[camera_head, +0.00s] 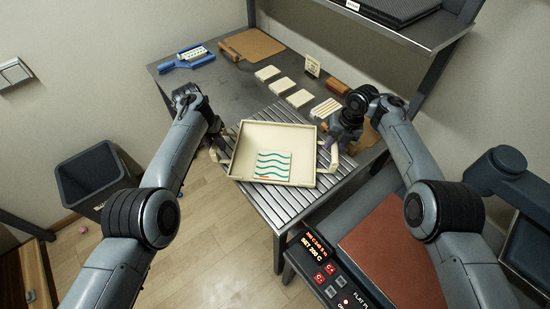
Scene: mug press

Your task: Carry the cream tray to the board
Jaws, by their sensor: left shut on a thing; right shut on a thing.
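The cream tray (275,138) is a shallow open box over the slatted metal part of the table. A white tile (268,169) with teal and red wavy lines lies in it. My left gripper (224,156) is shut on the tray's left side. My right gripper (328,158) is shut on its right side. The fingertips are small and partly hidden by the wrists. Whether the tray touches the slats is unclear. A flat brown board (255,45) lies at the table's far end. Another brown board is partly hidden behind my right wrist.
Several pale tiles (283,86) lie along the table's right side. A blue tool (187,60) is at the far left. A dark bin (92,178) stands on the floor. A flat press (335,272) with a lit panel stands front right. The dark tabletop (232,88) has free room.

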